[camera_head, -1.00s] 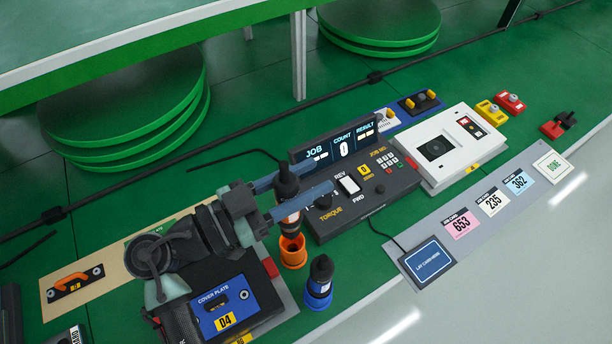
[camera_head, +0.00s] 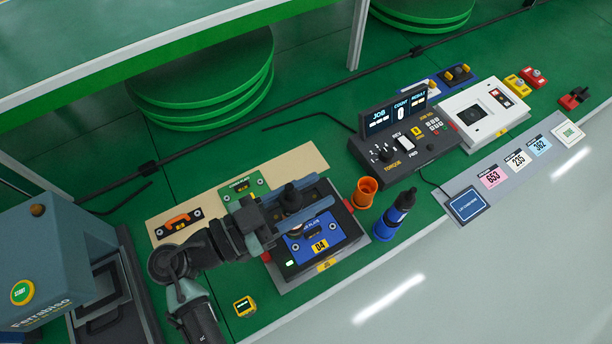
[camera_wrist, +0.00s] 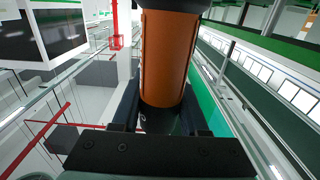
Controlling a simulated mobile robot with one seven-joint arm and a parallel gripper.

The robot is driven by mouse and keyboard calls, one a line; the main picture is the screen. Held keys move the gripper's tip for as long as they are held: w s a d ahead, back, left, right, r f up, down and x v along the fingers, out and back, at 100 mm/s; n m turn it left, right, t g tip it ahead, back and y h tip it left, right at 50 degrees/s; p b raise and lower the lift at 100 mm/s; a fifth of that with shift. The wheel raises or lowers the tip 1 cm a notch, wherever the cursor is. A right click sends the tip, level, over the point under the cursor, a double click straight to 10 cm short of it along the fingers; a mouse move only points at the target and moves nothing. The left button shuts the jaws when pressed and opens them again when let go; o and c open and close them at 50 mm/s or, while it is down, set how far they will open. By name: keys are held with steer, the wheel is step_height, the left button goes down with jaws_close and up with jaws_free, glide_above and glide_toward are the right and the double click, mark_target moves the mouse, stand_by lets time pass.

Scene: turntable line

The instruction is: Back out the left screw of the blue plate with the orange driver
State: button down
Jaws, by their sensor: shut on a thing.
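My gripper (camera_head: 295,210) is shut on the orange driver (camera_head: 291,197), whose dark upper end shows between the fingers in the head view. In the wrist view the driver's orange body (camera_wrist: 168,60) stands between the two fingers. The blue plate (camera_head: 322,246), marked D4, sits on a dark fixture, and my gripper is above its far left part. A left screw (camera_head: 296,247) and a right screw (camera_head: 338,232) show on the plate. The driver's tip is hidden, so I cannot tell whether it touches a screw.
The orange cup (camera_head: 364,192) stands empty right of the fixture. The blue driver (camera_head: 398,210) stands beside it. The controller box (camera_head: 405,150) with TORQUE and REV/FWD controls is behind. A tan board (camera_head: 300,160) with an orange-handled part (camera_head: 178,221) lies to the left.

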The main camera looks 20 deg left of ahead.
step_height(320, 180, down, 6)
steer(key=b, duration=0.4)
steer(key=shift+b, duration=0.4)
steer(key=shift+s+f+b, duration=0.1)
steer(key=shift+f+b, duration=0.15)
steer(key=shift+b, duration=0.8)
stand_by(1.9)
